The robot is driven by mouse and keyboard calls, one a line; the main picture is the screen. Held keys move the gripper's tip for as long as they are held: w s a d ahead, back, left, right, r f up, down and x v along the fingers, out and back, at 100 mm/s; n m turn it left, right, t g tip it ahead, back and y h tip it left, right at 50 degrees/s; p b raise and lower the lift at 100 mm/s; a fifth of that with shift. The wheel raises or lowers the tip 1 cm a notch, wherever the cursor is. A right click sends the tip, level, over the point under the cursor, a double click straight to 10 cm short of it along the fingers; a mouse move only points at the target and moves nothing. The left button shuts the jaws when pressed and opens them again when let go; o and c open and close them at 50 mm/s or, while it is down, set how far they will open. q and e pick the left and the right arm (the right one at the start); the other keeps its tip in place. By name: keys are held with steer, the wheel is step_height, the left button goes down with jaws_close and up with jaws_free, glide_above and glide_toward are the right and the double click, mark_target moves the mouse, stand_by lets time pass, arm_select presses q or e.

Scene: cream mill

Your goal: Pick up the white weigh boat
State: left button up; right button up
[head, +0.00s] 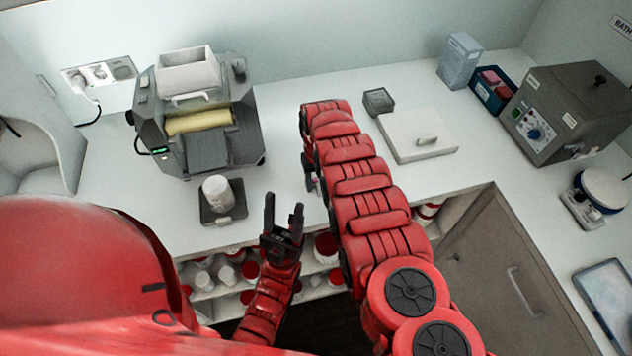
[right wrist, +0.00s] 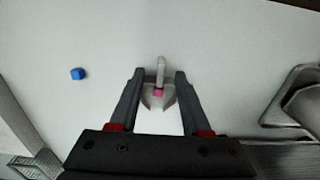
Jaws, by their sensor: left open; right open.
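A small pale grey-white piece, apparently the white weigh boat (right wrist: 149,100), shows in the right wrist view between the fingertips of my right gripper (right wrist: 157,82). It has an upright tab and a small pink patch at its middle. The fingers stand apart on either side of it; I cannot tell whether they touch it. In the head view my right arm hides most of that spot. My left gripper (head: 284,215) is open and empty in front of the bench edge.
A roller mill (head: 205,140) stands at the back left, with a white jar (head: 217,192) on a dark stand before it. A white slab (head: 415,135) and a small dark dish (head: 379,101) lie right of my arm.

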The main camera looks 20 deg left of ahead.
jaws_close()
stand_by(0.5)
